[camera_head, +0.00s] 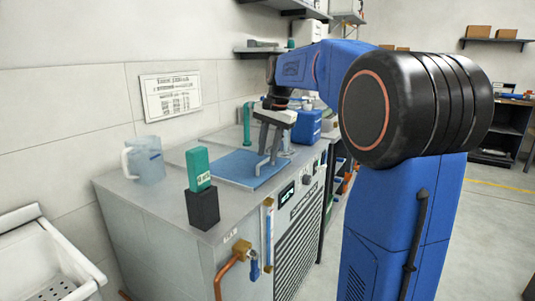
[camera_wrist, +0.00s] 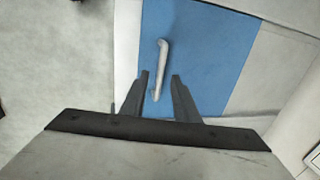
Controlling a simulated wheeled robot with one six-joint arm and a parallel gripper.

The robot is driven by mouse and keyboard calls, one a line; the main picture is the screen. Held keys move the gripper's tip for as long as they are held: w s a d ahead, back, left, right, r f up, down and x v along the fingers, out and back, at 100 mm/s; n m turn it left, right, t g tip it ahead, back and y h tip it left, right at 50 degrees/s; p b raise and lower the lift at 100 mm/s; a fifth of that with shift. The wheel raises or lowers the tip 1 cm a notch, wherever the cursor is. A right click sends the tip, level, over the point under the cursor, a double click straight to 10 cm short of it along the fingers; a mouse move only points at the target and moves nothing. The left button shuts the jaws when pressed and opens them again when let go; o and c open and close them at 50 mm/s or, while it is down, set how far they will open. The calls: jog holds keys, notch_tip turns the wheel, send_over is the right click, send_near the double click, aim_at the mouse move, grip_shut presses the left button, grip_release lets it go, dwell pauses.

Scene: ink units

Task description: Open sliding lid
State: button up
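A flat blue sliding lid (camera_head: 238,168) lies in the top of the grey machine. In the wrist view the lid (camera_wrist: 205,45) fills the middle, with a pale bar handle (camera_wrist: 162,50) on it. My gripper (camera_head: 266,148) hangs over the lid near the handle. In the wrist view its two dark fingers (camera_wrist: 160,76) are spread, one on each side of the handle, with gaps visible. I cannot tell how high the fingertips are over the lid. The lid appears to cover the opening beneath it.
On the grey machine top (camera_head: 140,198) stand a clear pitcher (camera_head: 146,160), a green device in a dark holder (camera_head: 199,180) and a blue container (camera_head: 306,126). A white sink (camera_head: 40,250) is at left. Pipes run down the machine's front.

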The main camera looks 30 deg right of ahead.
jog(key=shift+w+a+f, duration=0.1)
jog(key=shift+f, duration=0.45)
grip_shut()
send_over(223, 159)
jog(key=shift+w, duration=0.15)
dwell(0.3)
grip_release()
